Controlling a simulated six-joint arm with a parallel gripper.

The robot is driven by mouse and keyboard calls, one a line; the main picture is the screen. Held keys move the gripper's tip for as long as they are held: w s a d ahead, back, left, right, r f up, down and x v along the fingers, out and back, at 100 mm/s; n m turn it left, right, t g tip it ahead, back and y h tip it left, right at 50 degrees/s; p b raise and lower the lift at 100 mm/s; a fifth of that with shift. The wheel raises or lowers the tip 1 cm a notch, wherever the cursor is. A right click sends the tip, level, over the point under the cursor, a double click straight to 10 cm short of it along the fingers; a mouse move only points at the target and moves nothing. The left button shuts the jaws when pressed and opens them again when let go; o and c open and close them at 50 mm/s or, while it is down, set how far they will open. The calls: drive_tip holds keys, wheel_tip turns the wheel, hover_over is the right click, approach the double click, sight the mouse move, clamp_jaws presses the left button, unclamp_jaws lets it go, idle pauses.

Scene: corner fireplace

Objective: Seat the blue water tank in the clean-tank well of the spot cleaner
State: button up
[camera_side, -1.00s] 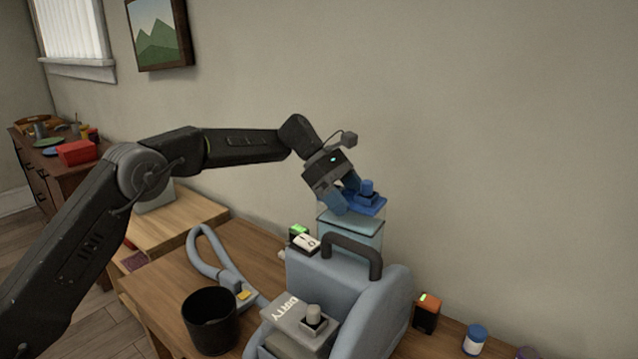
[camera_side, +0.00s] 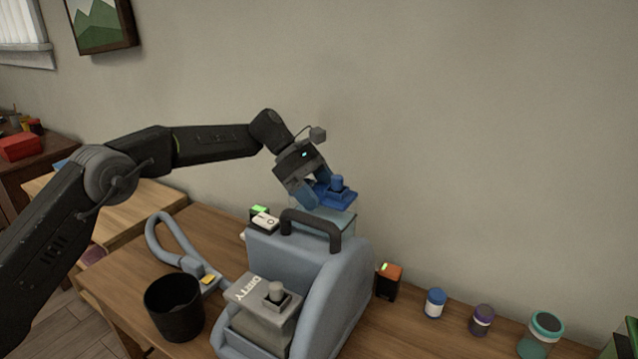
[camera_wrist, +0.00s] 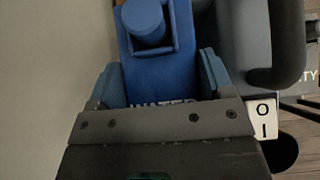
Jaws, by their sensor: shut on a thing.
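The water tank (camera_side: 338,193) has a blue top with a round blue cap and a pale translucent body. My gripper (camera_side: 318,190) is shut on its blue top; in the wrist view the fingers (camera_wrist: 160,82) press on both sides of the top (camera_wrist: 158,65), which carries partly hidden lettering "WATER". The tank is upright at the back of the grey-blue spot cleaner (camera_side: 340,290), behind the black handle (camera_side: 312,227). Only the upper strip of its body shows above the cleaner. The well and the tank's bottom are hidden. The grey tank marked "DIRTY" (camera_side: 262,310) sits at the cleaner's front.
A black bin (camera_side: 173,310) and the looped hose (camera_side: 170,240) are left of the cleaner. A black-and-orange box (camera_side: 388,282) and several jars, one blue and white (camera_side: 435,303), stand to the right. The wall is close behind the tank.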

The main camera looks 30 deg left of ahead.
drive_tip(key=shift+f, duration=5)
drive_tip(key=o, duration=1.6)
drive_tip(key=shift+c, duration=0.2)
drive_tip(key=shift+o, duration=1.4)
drive_tip(key=shift+f, duration=0.2)
drive_tip(key=v, duration=1.4)
